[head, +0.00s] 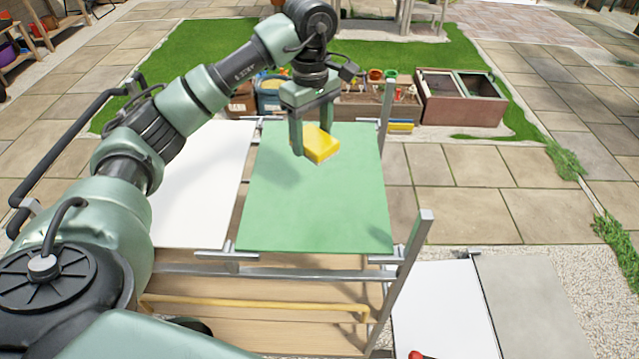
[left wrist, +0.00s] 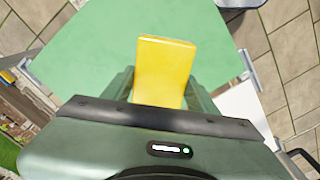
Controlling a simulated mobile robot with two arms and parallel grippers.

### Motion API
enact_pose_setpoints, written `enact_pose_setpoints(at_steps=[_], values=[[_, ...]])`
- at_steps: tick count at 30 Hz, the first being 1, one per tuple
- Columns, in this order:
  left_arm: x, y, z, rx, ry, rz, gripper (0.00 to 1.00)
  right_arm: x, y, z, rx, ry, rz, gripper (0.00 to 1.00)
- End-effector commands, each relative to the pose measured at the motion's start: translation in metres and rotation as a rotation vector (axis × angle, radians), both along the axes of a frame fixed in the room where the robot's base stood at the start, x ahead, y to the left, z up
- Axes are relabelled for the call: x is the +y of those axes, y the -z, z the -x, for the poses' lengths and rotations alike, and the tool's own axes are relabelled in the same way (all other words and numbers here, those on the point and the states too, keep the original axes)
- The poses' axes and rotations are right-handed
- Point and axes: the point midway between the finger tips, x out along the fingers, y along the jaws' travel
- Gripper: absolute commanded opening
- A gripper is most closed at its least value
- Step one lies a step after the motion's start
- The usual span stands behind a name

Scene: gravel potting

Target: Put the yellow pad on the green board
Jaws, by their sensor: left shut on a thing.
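The yellow pad (head: 318,145) is a small block held between the fingers of my left gripper (head: 312,141). It also shows in the left wrist view (left wrist: 164,68), with a gripper finger on each side. The gripper is shut on it. The pad is above the far part of the green board (head: 315,205), and a shadow lies on the board to the left of it. The green board fills much of the left wrist view (left wrist: 85,55). My right gripper is not in view.
A white board (head: 200,190) lies left of the green one on the same metal-framed cart. A metal post (head: 387,110) stands at the board's far right corner. Planter boxes (head: 460,98) and pots stand beyond. Right of the cart are paving and gravel.

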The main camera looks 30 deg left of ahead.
Motion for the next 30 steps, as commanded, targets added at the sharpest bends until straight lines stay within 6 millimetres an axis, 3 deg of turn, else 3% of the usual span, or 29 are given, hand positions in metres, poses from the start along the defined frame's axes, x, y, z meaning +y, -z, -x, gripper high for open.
enact_pose_setpoints(at_steps=[6,12,25,30], values=[[-0.001,0.057,0.002,0.006,0.000,0.001,0.20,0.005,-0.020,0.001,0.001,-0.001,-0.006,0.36],[0.000,0.096,0.001,0.002,0.000,0.000,0.20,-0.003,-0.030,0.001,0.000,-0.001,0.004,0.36],[-0.001,0.146,0.000,0.001,-0.001,0.001,0.20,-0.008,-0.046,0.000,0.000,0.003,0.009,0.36],[-0.001,0.152,-0.001,-0.004,0.000,0.000,0.20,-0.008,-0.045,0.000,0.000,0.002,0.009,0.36]])
